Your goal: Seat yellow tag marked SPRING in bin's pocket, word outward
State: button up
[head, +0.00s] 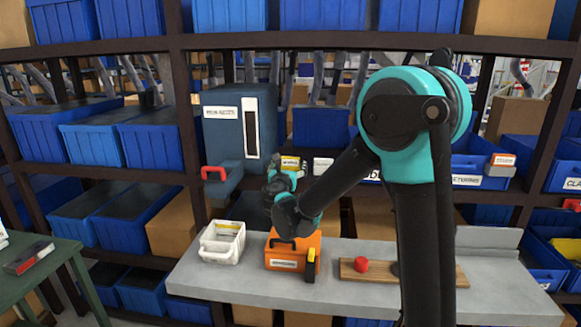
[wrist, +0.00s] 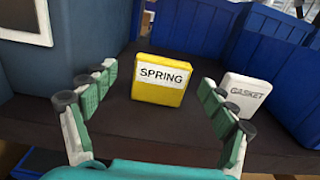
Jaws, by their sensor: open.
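The yellow tag (wrist: 163,94) stands upright on the dark shelf in the wrist view, its white face with the word SPRING turned toward the camera. It also shows in the head view (head: 290,163), just above my gripper. My gripper (wrist: 158,78) is open, its green-padded fingers to the left and right of the tag, with a gap on both sides. In the head view my gripper (head: 283,172) is at the middle shelf's edge. Blue bins stand behind the tag, one of them a blue bin (wrist: 187,32). I cannot tell which bin has the pocket.
A white GASKET tag (wrist: 245,94) stands close to my right finger. A large blue-grey box (wrist: 75,65) is at left. Below, the grey bench (head: 220,283) holds a white basket (head: 222,243), an orange toolbox (head: 288,256) and a wooden board (head: 430,273).

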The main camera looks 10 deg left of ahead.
aim_at(290, 162)
jog(key=w, duration=0.3)
jog(key=shift+w+d, duration=0.2)
jog(key=shift+w, duration=0.05)
jog(key=shift+c, duration=0.4)
jog(key=c, duration=1.1)
jog(key=shift+r, duration=0.1)
jog(key=shift+c, duration=0.2)
